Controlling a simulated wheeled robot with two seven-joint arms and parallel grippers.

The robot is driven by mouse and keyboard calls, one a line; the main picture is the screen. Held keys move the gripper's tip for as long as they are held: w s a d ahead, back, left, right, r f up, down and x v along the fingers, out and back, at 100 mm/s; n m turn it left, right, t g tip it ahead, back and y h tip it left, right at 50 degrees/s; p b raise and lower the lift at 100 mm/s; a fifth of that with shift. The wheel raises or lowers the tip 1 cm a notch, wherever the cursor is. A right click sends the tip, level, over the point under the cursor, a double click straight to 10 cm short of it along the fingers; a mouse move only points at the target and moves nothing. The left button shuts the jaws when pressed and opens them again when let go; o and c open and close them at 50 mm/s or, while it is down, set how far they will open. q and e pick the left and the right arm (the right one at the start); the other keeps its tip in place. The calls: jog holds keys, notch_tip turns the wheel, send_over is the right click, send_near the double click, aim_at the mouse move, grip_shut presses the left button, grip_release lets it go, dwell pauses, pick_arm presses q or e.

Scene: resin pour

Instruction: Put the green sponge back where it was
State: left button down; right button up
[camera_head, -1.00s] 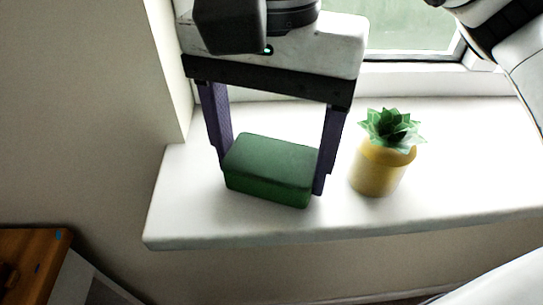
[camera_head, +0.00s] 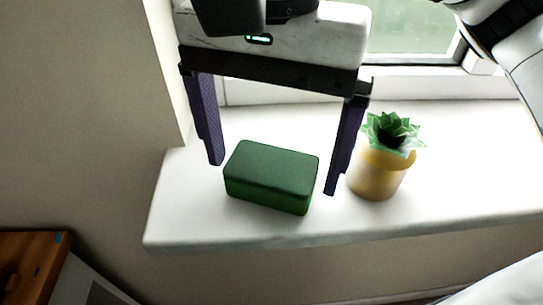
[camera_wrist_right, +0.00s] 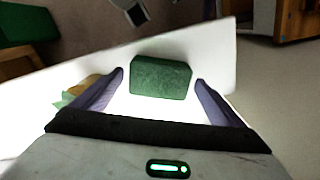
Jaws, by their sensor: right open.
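The green sponge (camera_head: 270,177) is a dark green block resting on the white window sill (camera_head: 200,225) near its left end. It also shows in the right wrist view (camera_wrist_right: 160,78), between the fingertips and a little beyond them. My right gripper (camera_head: 273,178) is open, with one purple finger on each side of the sponge and a visible gap to both. The fingers reach down from above and behind it. My left gripper is not in view.
A yellow pot (camera_head: 378,175) with a green succulent (camera_head: 392,132) stands on the sill just right of the right-hand finger. The window (camera_head: 415,30) is behind. Bare sill lies further right. A brown wooden piece (camera_head: 30,262) is at lower left.

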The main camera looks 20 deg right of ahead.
aim_at(271, 166)
pick_arm(q)
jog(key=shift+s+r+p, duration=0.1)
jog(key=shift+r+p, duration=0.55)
jog(key=shift+p, duration=0.55)
pick_arm(e)
notch_tip(271, 166, up, 11)
jog(key=shift+f, duration=0.15)
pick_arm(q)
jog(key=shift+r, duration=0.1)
pick_arm(e)
jog(key=shift+s+f, duration=0.1)
